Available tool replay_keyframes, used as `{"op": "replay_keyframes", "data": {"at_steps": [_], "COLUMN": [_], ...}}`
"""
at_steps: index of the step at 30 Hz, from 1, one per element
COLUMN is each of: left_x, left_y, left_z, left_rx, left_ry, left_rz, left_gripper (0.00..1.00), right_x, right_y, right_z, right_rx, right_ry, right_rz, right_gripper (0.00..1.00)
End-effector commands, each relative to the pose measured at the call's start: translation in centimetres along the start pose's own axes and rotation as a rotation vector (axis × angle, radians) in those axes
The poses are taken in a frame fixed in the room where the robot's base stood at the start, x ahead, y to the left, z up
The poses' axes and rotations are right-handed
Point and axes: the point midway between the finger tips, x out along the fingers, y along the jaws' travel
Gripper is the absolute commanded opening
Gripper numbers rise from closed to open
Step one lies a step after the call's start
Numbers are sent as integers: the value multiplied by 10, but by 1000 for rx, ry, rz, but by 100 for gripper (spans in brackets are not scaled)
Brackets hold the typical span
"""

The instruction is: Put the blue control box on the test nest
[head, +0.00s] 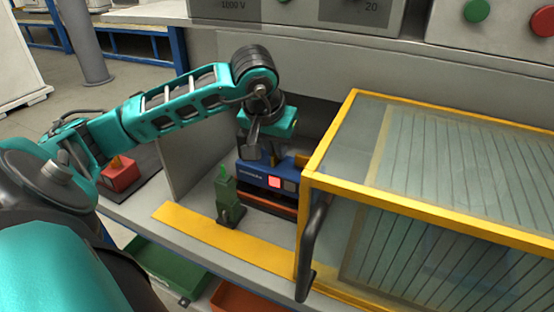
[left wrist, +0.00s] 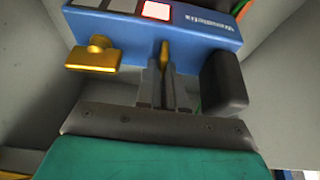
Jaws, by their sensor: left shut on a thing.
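The blue control box (head: 251,174) sits behind the yellow strip, left of the clear guard, with a lit red button on its front. My left gripper (head: 262,153) reaches down to its rear side. In the left wrist view the blue box (left wrist: 190,32) fills the top, with a brass knob and a black knob at its near side. My left gripper (left wrist: 166,85) is shut on a part of the box between these knobs. A dark base with an orange-red edge, apparently the test nest (head: 268,206), is under the box; I cannot tell whether they touch. My right gripper is not in view.
A green clamp-like post (head: 228,200) stands just in front of the box's left end. A yellow-framed clear guard (head: 330,140) with a black handle is close on the right. A grey partition (head: 185,155) is to the left. A red block (head: 120,174) lies beyond it.

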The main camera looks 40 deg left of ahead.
Motion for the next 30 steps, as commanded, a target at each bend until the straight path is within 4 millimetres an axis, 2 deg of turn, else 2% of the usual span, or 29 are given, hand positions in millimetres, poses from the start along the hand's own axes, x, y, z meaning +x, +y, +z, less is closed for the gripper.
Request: {"op": "replay_keyframes", "data": {"at_steps": [1,4,12,17,18,25,30], "left_x": [10,21,24,28,27,27,27], "left_y": [0,0,0,0,0,0,0], "left_z": [5,9,9,11,11,11,11], "left_rx": [0,0,0,0,0,0,0], "left_ry": [-2,-1,2,3,1,0,-1], "left_rz": [1,1,1,0,0,0,0], "left_gripper": [0,0,0,0,11,33,34], "right_x": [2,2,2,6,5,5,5], "right_y": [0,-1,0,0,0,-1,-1], "right_z": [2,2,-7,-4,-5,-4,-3], "right_rx": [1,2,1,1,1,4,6], "right_ry": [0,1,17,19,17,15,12], "right_rz": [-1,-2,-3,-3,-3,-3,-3], "right_gripper": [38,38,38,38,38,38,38]}}
